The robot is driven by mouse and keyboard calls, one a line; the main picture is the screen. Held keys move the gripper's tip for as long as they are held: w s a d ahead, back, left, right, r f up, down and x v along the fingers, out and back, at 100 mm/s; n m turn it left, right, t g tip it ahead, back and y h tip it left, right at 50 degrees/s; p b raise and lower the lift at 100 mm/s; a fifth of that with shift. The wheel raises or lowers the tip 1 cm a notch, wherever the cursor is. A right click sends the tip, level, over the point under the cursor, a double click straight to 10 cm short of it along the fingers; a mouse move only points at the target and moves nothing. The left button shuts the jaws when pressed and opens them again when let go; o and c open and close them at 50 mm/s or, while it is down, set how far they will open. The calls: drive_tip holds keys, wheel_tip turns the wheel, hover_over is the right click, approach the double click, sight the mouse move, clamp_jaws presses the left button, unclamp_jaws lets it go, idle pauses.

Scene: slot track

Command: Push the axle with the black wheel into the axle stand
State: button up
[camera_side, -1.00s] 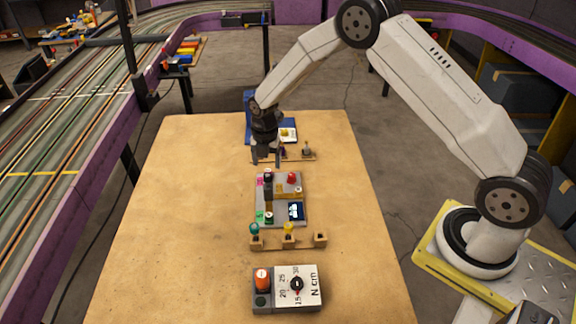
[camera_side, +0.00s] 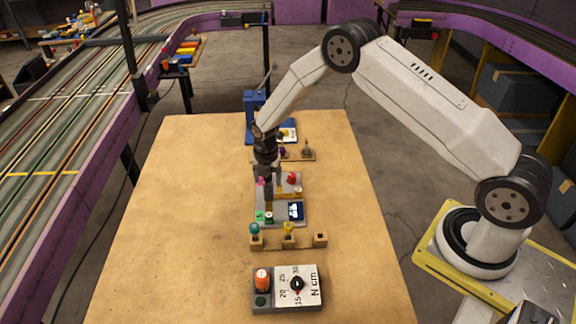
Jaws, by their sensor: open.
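My gripper (camera_side: 264,192) is open and points down over the left side of a small grey fixture (camera_side: 284,217) in the middle of the table. Its fingers are around or just in front of the dark upright part there; I cannot tell if they touch it. A small dark round piece (camera_side: 269,216) is at the fixture's front left, beside a green tag (camera_side: 260,216). I cannot tell for sure which dark piece is the axle with the black wheel, or which part is the axle stand. The gripper hides much of the fixture's left side.
A wooden rack (camera_side: 271,246) holds teal and yellow tools in front. A torque gauge (camera_side: 298,287) stands nearer. A blue press (camera_side: 251,121) and another rack are behind. The table's left is clear.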

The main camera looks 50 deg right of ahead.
drive_tip(key=shift+f, duration=0.5)
clamp_jaws()
idle(0.5)
unclamp_jaws()
drive_tip(key=shift+r, duration=3.85)
drive_tip(key=shift+r, duration=0.1)
